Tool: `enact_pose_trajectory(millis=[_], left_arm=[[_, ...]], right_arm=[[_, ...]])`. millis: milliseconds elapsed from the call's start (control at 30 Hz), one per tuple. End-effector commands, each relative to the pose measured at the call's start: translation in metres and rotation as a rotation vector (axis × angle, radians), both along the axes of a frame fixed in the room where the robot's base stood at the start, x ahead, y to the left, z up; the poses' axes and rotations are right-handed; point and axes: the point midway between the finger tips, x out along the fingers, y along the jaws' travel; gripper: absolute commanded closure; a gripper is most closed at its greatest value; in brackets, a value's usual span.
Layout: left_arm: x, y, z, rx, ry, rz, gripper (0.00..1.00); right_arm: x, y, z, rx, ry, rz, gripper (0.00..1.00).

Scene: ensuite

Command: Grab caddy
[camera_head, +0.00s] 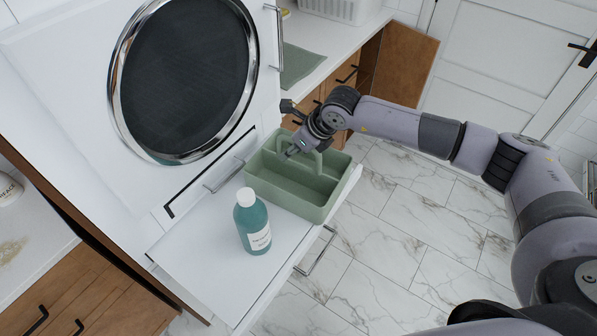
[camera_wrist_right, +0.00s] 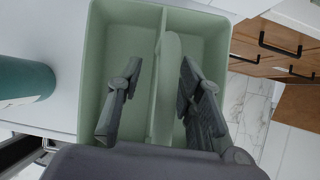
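The light green caddy (camera_head: 325,205) sits on a white pull-out shelf (camera_head: 195,258) below the round dark door. It is empty, with a raised central handle (camera_wrist_right: 167,95) along its divider. My right gripper (camera_head: 298,150) is at the caddy from above. In the right wrist view its two fingers (camera_wrist_right: 158,90) are spread on either side of the handle, one over each compartment. Gaps show between the fingers and the handle. My left gripper is in neither view.
A teal bottle with a white cap (camera_head: 252,225) stands on the shelf close to the caddy's left. A counter with a green cloth (camera_head: 298,64) and a white basket (camera_head: 345,8) is behind. An open wooden cabinet door (camera_head: 405,60) juts out. The marble floor at right is clear.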

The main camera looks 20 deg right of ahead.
Motion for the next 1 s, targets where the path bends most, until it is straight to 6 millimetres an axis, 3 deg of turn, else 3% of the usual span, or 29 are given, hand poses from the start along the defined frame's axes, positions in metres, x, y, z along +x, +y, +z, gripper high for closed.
enact_pose_trajectory(millis=[267, 800, 1000], left_arm=[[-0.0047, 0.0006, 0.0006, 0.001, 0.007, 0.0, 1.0], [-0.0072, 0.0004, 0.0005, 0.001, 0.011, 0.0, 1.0], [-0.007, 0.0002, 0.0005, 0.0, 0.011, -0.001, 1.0]], right_arm=[[0.002, 0.0013, -0.0047, -0.001, -0.001, 0.0, 0.66], [0.0019, 0.0014, -0.0041, 0.0, 0.0, 0.0, 1.0], [0.0022, 0.0015, -0.0036, 0.0, -0.001, 0.001, 1.0]])
